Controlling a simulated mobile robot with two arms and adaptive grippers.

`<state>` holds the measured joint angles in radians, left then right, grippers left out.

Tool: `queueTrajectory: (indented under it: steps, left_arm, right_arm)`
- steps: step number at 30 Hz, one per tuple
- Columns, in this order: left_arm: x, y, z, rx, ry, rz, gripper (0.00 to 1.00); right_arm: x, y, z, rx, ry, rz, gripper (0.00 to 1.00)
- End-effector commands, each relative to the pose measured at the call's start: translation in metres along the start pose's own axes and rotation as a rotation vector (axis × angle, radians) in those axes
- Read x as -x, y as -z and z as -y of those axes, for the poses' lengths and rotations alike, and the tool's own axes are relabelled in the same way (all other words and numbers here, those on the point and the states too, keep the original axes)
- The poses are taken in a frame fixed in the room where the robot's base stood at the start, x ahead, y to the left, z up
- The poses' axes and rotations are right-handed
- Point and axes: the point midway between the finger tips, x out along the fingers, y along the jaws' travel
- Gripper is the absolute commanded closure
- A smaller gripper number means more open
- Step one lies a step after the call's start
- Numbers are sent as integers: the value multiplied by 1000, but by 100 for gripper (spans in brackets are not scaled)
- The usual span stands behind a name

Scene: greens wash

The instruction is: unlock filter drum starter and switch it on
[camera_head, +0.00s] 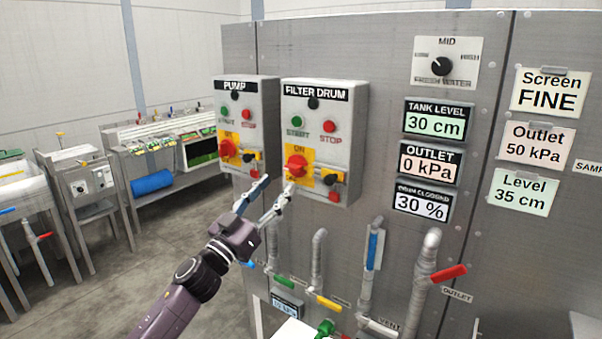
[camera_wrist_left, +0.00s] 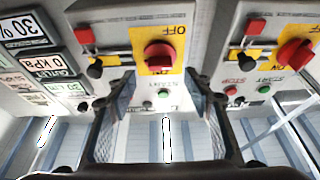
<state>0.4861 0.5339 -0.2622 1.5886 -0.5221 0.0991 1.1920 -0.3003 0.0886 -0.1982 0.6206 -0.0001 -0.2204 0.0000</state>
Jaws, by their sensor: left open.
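The filter drum starter (camera_head: 347,115) is a grey box with a green START button (camera_head: 297,122) and a red STOP button (camera_head: 329,126). Below them a red rotary switch (camera_head: 296,166) sits on a yellow plate. Right of it are a black knob (camera_head: 328,178) on a bar and a red tab (camera_head: 335,196). In the left wrist view, upside down, the red switch (camera_wrist_left: 159,57), black knob (camera_wrist_left: 95,70) and red tab (camera_wrist_left: 84,33) show. My left gripper (camera_head: 278,182) is open and empty, just below and in front of the red switch. I cannot tell the switch's setting. My right gripper is out of view.
A similar pump starter (camera_head: 236,95) is mounted close on the left. Display panels (camera_head: 434,123) and a selector knob (camera_head: 441,66) are on the right. Pipes with coloured valve handles (camera_head: 449,272) stick out below. Open floor (camera_head: 160,240) lies left.

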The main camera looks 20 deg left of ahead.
Motion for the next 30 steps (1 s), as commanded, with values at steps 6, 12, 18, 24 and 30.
queueTrajectory:
  steps: [6,12,18,24,30]
  left_arm:
    - [-36,3,0,2,1,-2,53]
    - [-57,1,-1,2,0,-1,53]
    - [-63,-1,-1,1,0,1,53]
    - [-63,-1,-1,1,0,1,53]
    - [-63,-1,-1,1,0,1,74]
  right_arm:
    - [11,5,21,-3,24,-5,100]
    - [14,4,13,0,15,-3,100]
    - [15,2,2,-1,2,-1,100]
    - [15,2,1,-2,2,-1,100]
    - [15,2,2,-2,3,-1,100]
